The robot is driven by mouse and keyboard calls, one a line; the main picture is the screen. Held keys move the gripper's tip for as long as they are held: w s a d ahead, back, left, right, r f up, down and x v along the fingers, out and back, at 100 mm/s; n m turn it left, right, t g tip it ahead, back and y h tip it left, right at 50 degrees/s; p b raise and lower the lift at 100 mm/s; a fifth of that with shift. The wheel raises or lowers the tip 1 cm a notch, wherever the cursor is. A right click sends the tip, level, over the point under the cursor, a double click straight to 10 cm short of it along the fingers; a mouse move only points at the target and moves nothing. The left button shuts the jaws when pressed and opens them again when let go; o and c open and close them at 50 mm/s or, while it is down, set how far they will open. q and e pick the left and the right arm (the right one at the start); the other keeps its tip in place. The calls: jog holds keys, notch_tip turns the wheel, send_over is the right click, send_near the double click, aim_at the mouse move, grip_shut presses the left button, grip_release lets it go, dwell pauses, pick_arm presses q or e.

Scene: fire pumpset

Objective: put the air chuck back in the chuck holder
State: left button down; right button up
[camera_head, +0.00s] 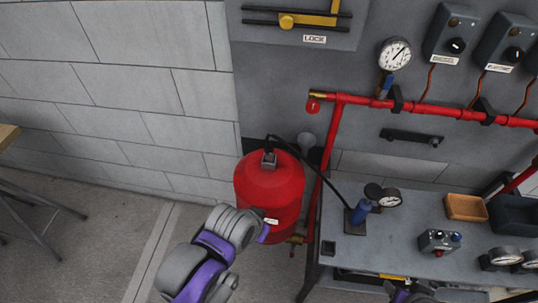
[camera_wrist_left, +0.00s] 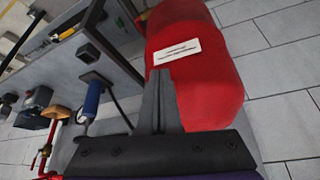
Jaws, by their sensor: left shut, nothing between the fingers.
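The air chuck appears to be the blue-handled tool (camera_head: 362,210) with a black hose, on the grey bench. It stands nearly upright at a small dark grey block (camera_head: 353,224), probably the chuck holder; I cannot tell whether it is seated. The blue handle (camera_wrist_left: 92,98) also shows in the left wrist view, left of the fingers and apart from them. My left gripper (camera_head: 263,233) is shut and empty in front of the red tank (camera_head: 268,178); its fingers (camera_wrist_left: 160,100) overlap the tank in the wrist view. My right gripper's fingers are out of view.
The hose (camera_head: 315,177) runs from the tank top to the bench. A red pipe frame (camera_head: 327,150) rises between tank and bench. A gauge (camera_head: 392,198), a wooden tray (camera_head: 466,207) and a switch box (camera_head: 439,241) are on the bench.

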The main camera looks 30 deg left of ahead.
aim_at(269, 146)
pick_arm(q)
jog(key=c, duration=1.5)
grip_release()
jog(key=o, duration=1)
jog(key=shift+g, duration=0.9)
jog(key=w+r, duration=0.2)
jog(key=w+a+r, duration=0.1)
jog(key=w+r, duration=0.1)
jog(key=r, duration=0.1)
jog(key=w+r, duration=0.2)
jog(key=r, duration=0.1)
jog(key=shift+a, duration=0.4)
jog(key=shift+c, duration=0.2)
jog(key=w+a+r+g, duration=0.1)
jog(key=w+r, duration=0.2)
jog(key=r, duration=0.1)
jog(key=w+a+r+g, duration=0.1)
jog(key=w+a+r, duration=0.1)
jog(key=w+r, duration=0.1)
jog(key=w+a+r+n+g+p, duration=0.1)
jog(key=w+a+r, duration=0.1)
jog(key=w+r, duration=0.2)
jog(key=shift+r+g, duration=0.4)
jog(key=shift+r, duration=0.2)
notch_tip(269, 146, down, 5)
jog(key=shift+s+f, duration=0.1)
jog(key=shift+f, duration=0.05)
jog(key=shift+d+f, duration=0.15)
jog(key=shift+f, duration=2.5)
